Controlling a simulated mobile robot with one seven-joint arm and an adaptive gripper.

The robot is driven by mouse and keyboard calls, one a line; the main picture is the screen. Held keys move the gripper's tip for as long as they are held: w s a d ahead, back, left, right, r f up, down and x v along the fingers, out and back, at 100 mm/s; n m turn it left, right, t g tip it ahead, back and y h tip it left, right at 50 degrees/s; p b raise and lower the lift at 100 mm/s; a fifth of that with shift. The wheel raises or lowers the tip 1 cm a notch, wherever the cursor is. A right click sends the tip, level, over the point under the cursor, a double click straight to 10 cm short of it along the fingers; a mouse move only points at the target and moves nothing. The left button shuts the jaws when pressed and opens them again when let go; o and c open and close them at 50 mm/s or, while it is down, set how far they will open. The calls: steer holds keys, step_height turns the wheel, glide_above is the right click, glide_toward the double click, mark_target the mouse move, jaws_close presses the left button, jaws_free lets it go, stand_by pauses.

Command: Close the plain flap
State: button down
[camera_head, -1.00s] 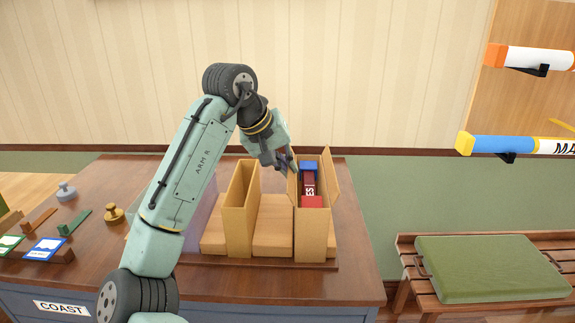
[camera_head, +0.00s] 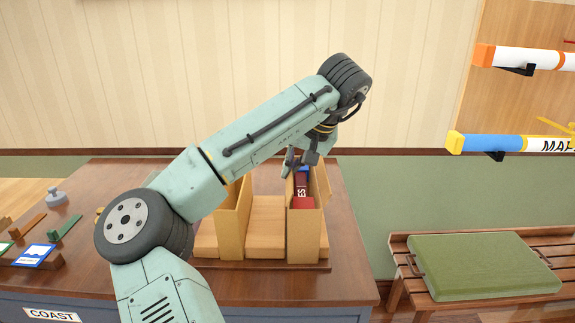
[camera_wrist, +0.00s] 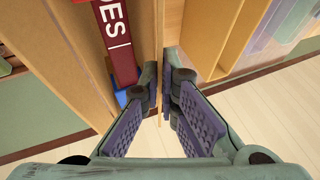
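A tall, narrow cardboard box (camera_head: 303,245) stands at the right end of the tabletop rack. Its top is open, with a red lettered item (camera_head: 303,194) and something blue inside. A plain tan flap (camera_head: 322,184) stands up at its right side. The left side's flap is mostly hidden by my gripper. My gripper (camera_head: 292,172) is above the box's left side, fingers apart. In the wrist view my gripper (camera_wrist: 160,88) has a thin upright tan panel edge (camera_wrist: 160,40) between its fingertips; I cannot tell whether they touch it. The red item (camera_wrist: 116,45) lies left of that panel.
Another open box (camera_head: 233,225) stands left of this one, with a low tan block (camera_head: 267,230) between them. A green-cushioned bench (camera_head: 480,266) is at right. Rolled tubes (camera_head: 510,142) project from the wall at upper right.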

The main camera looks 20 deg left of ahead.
steer(key=shift+w+d+f+m+g+y, duration=0.15)
steer(key=shift+d+m+g+y, duration=0.15)
steer(key=shift+y, duration=0.7)
steer(key=shift+w+d+f+m+g+y, duration=0.15)
steer(key=shift+d+m+g+y, duration=0.1)
steer(key=shift+y, duration=0.75)
steer(key=shift+s, duration=0.1)
steer(key=c, duration=1.8)
jaws_free()
steer(key=shift+c, duration=0.2)
